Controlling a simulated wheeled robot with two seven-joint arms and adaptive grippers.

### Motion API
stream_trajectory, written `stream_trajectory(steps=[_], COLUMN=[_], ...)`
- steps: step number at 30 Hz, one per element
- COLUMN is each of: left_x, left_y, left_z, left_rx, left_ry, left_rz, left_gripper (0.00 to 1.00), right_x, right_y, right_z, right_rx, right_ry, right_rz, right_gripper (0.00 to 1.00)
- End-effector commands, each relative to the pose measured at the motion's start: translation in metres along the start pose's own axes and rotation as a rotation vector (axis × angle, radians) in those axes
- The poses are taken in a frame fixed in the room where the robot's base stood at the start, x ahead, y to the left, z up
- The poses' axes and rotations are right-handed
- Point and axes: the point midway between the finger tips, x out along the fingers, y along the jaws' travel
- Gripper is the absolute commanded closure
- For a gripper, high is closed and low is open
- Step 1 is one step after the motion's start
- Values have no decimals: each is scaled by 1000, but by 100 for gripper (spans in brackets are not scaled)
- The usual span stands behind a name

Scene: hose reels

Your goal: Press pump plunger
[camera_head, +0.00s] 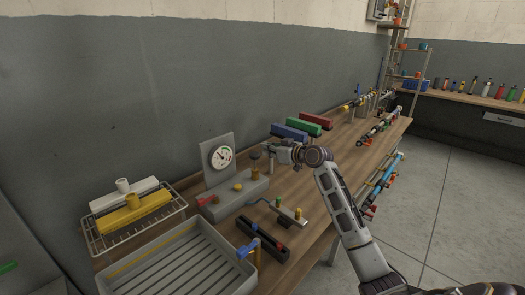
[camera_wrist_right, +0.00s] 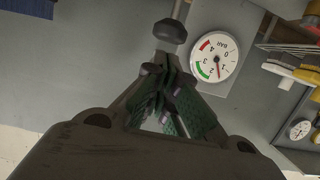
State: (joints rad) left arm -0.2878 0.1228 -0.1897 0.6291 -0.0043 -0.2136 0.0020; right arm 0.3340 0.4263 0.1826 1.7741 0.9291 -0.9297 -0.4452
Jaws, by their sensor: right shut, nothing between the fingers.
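The pump (camera_head: 236,198) is a grey block on the wooden bench with a gauge panel behind it. Its plunger (camera_head: 256,157) has a dark round knob on a brass-coloured base and stands upright and raised. In the right wrist view the dark knob (camera_wrist_right: 170,30) is just beyond my fingertips. My right gripper (camera_head: 269,149) is shut and empty, close beside and slightly above the knob; I cannot tell whether they touch. The closed green-padded fingers also show in the right wrist view (camera_wrist_right: 163,70). The white gauge (camera_head: 222,157) has a red and green scale. My left gripper is not in view.
A grey slatted tray (camera_head: 181,287) and a wire basket (camera_head: 141,240) with white and yellow parts lie left. Blue, green (camera_head: 304,127) and red bins stand behind my right gripper. A black block (camera_head: 262,240) and a small valve fitting (camera_head: 281,211) lie in front of the pump.

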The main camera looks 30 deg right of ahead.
Motion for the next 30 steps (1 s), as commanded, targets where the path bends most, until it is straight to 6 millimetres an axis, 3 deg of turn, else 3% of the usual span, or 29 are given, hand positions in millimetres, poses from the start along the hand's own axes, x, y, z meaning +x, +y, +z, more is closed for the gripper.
stream_trajectory(steps=[12, 30], left_x=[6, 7], left_y=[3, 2], left_z=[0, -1], left_rx=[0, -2], left_ry=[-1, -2], left_rz=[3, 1], left_gripper=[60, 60], right_x=[-41, -47], right_y=[1, 0], right_z=[1, 0], right_rx=[0, 0], right_ry=[-1, 0], right_rz=[2, 0], right_gripper=[100, 100])
